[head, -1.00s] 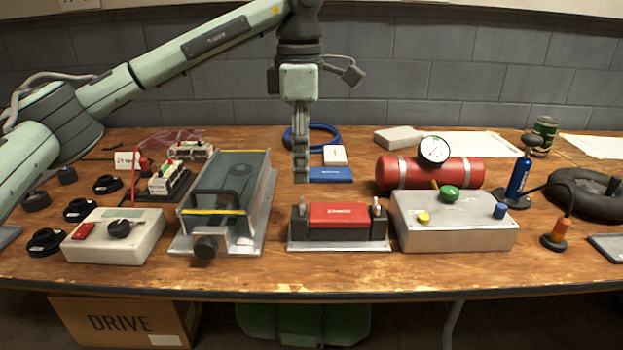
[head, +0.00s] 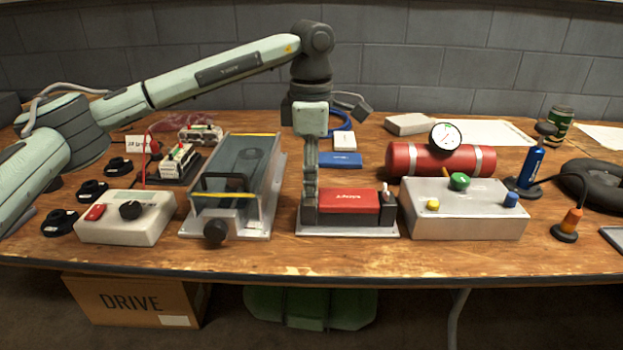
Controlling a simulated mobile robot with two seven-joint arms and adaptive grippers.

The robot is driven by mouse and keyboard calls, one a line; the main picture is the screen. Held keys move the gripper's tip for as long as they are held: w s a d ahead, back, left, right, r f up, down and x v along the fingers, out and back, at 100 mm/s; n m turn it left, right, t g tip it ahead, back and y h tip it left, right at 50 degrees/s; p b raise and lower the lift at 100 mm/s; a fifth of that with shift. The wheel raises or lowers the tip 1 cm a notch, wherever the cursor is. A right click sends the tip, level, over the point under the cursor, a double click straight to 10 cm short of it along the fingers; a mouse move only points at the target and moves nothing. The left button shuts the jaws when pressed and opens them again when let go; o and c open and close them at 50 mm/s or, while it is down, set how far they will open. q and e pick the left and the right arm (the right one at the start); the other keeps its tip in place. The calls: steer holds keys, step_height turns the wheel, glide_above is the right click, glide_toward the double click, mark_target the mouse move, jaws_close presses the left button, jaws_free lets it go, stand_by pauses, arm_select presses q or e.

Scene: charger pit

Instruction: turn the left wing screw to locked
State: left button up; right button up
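A red battery block (head: 349,202) with dark ends sits on a metal plate (head: 346,231) at the front middle of the bench. The right wing screw (head: 386,192) stands up at the block's right end. My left gripper (head: 309,190) points straight down at the block's left end, where the left wing screw is. The fingers hide that screw, so I cannot see its angle or whether they touch it. The fingers line up as one narrow column, so their gap does not show. My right gripper is out of view.
A clear-lidded case (head: 238,180) with a dark front knob stands close on the left. A grey box (head: 463,212) with coloured buttons stands close on the right. A red cylinder with a gauge (head: 440,160) and a blue box (head: 340,160) lie behind.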

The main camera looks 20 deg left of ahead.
arm_select(q)
steer(key=c, duration=0.9)
steer(key=shift+c, duration=0.2)
